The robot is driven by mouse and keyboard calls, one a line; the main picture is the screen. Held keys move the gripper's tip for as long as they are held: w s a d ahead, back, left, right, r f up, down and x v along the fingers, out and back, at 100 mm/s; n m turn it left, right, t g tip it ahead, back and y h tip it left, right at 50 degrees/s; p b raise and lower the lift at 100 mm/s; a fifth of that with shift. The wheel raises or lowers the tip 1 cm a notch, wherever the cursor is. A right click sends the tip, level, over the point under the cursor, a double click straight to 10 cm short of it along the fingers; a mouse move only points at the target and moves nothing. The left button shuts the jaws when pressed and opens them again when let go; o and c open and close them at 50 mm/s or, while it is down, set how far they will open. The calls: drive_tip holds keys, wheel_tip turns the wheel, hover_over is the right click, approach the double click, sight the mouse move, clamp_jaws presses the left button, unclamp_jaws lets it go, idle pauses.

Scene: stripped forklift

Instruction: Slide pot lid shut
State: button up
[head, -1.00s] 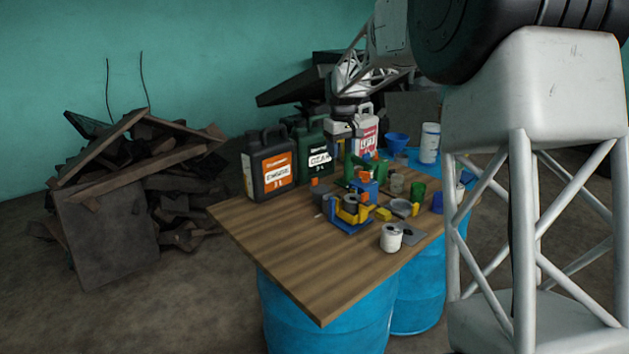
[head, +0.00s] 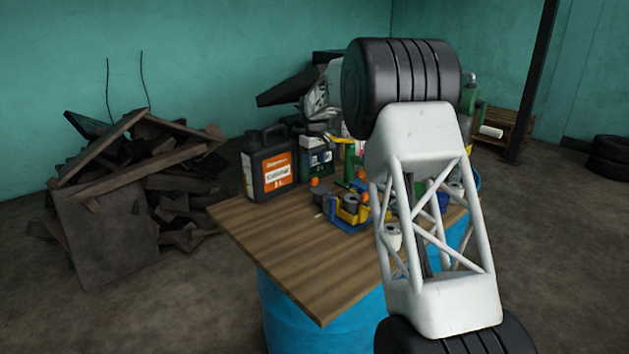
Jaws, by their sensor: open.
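A small white pot (head: 393,238) stands on the wooden table, right of the blue and yellow holder. My own arm link covers its right side. Its top is too small and too covered to show how the lid sits. My gripper (head: 315,132) is small and dark at the end of the white arm, over the back of the table in front of the canisters. It is open, with nothing seen in it, and is apart from the pot, behind and to its left.
A black canister with an orange label (head: 268,165) and a dark green canister (head: 317,158) stand at the back left. A blue and yellow holder (head: 350,212) is left of the pot. The front-left tabletop (head: 285,245) is clear. My arm hides much of the table's right side.

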sight(314, 179)
drive_tip(key=shift+f, duration=0.1)
idle(0.3)
drive_tip(key=shift+f, duration=3.85)
drive_tip(key=shift+c, duration=0.4)
clamp_jaws()
